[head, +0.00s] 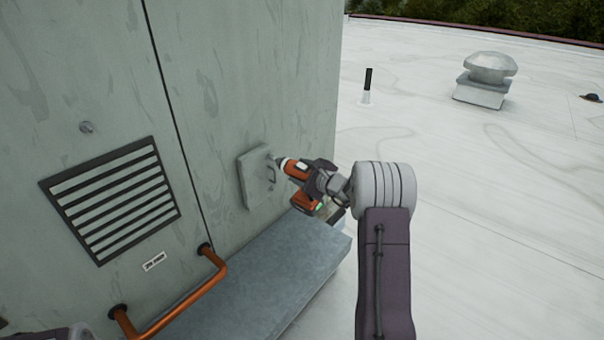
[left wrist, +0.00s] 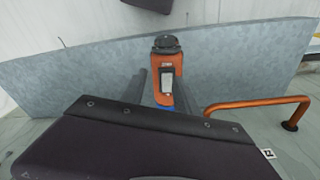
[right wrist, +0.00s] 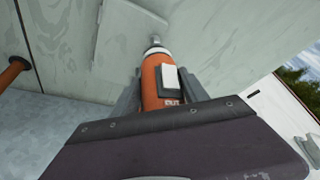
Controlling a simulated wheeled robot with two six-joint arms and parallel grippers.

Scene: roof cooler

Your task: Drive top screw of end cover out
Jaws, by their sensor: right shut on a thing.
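My right gripper (head: 323,184) is shut on an orange and black driver (right wrist: 151,86), whose panel reads "OUT". The driver's nose is at the cover's right part in the head view. I cannot tell whether it touches, and no screw can be made out there. My left gripper (left wrist: 165,82) has its fingers on either side of an orange tool (left wrist: 163,62) with a dark round top; whether they press on it is unclear.
A grey metal ledge (head: 262,270) runs along the wall below the cover. An orange rail (head: 180,310) stands out from the wall at lower left, below a louvred vent (head: 115,200). Open white roof lies to the right, with a roof ventilator (head: 485,80) far off.

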